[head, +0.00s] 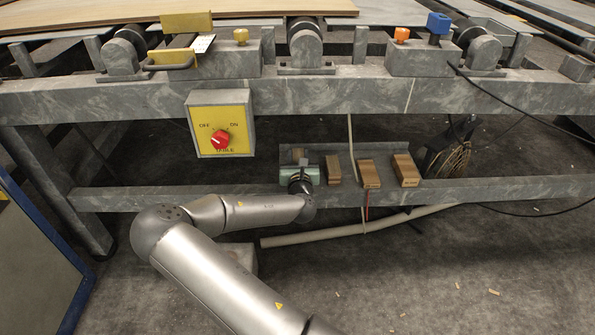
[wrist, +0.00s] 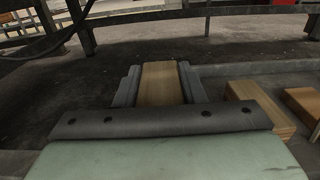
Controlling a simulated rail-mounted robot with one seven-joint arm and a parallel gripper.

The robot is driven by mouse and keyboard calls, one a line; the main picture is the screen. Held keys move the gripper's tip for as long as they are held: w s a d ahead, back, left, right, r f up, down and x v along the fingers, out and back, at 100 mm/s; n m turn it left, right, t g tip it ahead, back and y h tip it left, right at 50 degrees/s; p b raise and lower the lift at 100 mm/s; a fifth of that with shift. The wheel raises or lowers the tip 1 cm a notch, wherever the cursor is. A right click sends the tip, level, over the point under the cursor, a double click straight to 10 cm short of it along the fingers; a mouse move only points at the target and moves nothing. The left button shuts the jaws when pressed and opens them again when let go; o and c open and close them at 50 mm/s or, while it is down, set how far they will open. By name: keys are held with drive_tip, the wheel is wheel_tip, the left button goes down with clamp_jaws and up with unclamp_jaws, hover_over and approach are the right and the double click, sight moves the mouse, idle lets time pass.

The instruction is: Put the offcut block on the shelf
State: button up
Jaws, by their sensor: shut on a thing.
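The wooden offcut block (wrist: 162,84) is held between the two grey fingers of my gripper (wrist: 160,92) in the wrist view. In the head view my gripper (head: 299,160) is at the left end of the grey shelf (head: 345,153) under the machine frame, and the held block is mostly hidden by it. I cannot tell whether the block touches the shelf. Three similar wooden blocks, left (head: 334,170), middle (head: 369,174) and right (head: 406,170), stand on the shelf to the right of my gripper.
A yellow switch box (head: 221,124) with a red knob hangs above left of my gripper. The frame's upper beam (head: 330,98) runs over the shelf. A dark bundle (head: 447,155) is right of the blocks. A pale pipe (head: 350,231) lies on the floor below.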

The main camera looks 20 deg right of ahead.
drive_tip(key=shift+w+f, duration=0.15)
drive_tip(key=shift+f, duration=0.1)
drive_tip(key=shift+w+f+b, duration=0.15)
drive_tip(key=shift+f+b, duration=0.35)
drive_tip(key=shift+f, duration=0.4)
drive_tip(key=shift+w+f+b, duration=0.15)
drive_tip(key=shift+f+b, duration=0.3)
drive_tip(key=shift+f, duration=0.4)
drive_tip(key=shift+f, duration=0.2)
drive_tip(key=o, duration=1.1)
drive_tip(key=shift+r, duration=0.1)
